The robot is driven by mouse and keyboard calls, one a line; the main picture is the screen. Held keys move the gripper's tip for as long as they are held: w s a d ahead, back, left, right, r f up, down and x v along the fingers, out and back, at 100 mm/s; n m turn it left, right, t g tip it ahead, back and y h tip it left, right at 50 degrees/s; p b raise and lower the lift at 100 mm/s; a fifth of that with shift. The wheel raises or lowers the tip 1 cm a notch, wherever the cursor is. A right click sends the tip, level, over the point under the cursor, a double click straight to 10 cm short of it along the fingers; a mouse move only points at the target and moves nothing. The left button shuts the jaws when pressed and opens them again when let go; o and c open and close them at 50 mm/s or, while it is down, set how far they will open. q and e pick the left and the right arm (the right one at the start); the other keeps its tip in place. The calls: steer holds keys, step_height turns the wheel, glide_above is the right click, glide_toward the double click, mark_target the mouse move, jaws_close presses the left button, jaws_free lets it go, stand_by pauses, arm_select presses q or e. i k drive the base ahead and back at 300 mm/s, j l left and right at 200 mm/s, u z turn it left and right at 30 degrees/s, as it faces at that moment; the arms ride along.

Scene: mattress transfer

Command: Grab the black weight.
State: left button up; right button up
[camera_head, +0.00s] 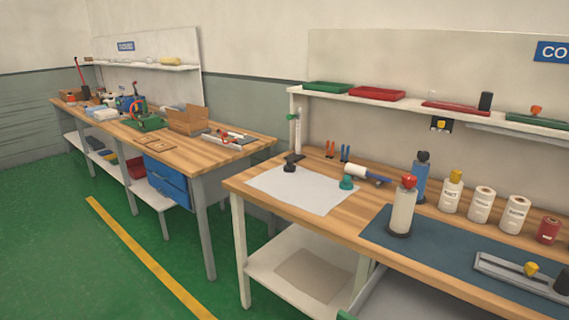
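Several black objects show, and I cannot tell for sure which is the black weight. A small black knobbed object (290,168) stands at the back left of a white sheet (312,191) on the near workbench (244,189). A black cylinder (485,101) stands upright on the shelf above the bench. Another dark object (563,284) is cut off at the right edge, by a grey metal rail. Neither of my grippers is in view.
A blue mat (450,250) covers the bench's right part, with a white red-topped bottle (402,210) on it. Several bottles and white rolls (481,205) line the back. A second cluttered bench (240,150) stands left. Green floor (80,260) is clear at front left.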

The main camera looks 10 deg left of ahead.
mark_target(289, 167)
steer(key=i+j, duration=0.45)
steer(key=i+j+z, duration=0.1)
steer(key=i+j, duration=0.3)
steer(key=j, duration=0.25)
steer(key=i+j, duration=0.45)
steer(key=j, duration=0.15)
